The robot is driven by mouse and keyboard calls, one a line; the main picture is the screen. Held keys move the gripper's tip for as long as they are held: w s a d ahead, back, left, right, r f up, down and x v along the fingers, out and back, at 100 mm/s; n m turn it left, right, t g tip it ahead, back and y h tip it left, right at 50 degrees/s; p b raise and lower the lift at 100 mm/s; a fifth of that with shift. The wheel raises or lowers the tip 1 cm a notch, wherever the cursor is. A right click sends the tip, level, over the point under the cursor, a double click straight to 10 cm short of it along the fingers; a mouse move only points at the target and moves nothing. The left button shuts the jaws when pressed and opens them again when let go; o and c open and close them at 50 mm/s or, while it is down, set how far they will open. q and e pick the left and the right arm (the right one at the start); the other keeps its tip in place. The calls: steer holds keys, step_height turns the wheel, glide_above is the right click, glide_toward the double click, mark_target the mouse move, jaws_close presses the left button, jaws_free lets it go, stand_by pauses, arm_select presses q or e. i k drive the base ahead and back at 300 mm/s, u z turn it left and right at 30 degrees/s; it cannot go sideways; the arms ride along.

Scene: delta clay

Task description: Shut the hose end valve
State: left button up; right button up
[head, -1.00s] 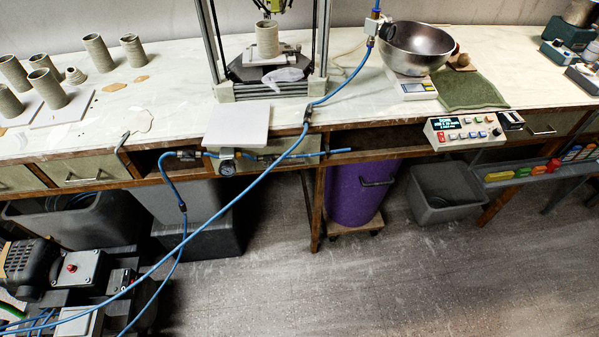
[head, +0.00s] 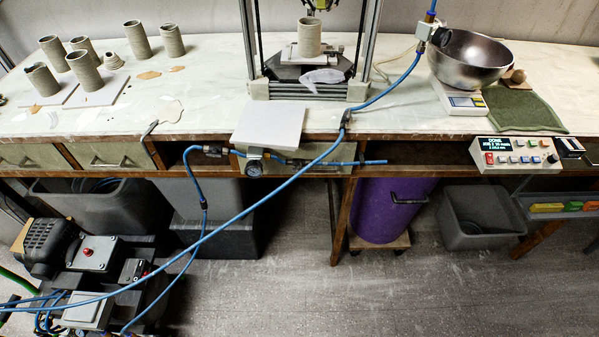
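A blue hose (head: 270,184) runs from the machine at the lower left up to the bench edge and on to a fitting beside the metal bowl. A second blue hose (head: 188,170) rises to a metal fitting (head: 212,151) under the bench edge. Next to it are a round pressure gauge (head: 254,168) and more fittings (head: 292,163), ending in a short blue tube (head: 374,162). A dark fitting with a blue end (head: 437,36) stands by the bowl. Which of these fittings is the hose end valve, and its handle position, I cannot tell. Neither gripper is in view.
The bench (head: 215,65) carries clay cylinders (head: 85,71), a clay printer (head: 310,60), a metal bowl (head: 468,60) on a scale and a control box (head: 515,153). Below stand a purple drum (head: 388,205), a grey bin (head: 478,217) and the machine (head: 90,252). The floor in front is clear.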

mark_target(298, 168)
steer(key=z, duration=2.2)
steer(key=i, duration=0.8)
steer(key=u, duration=1.75)
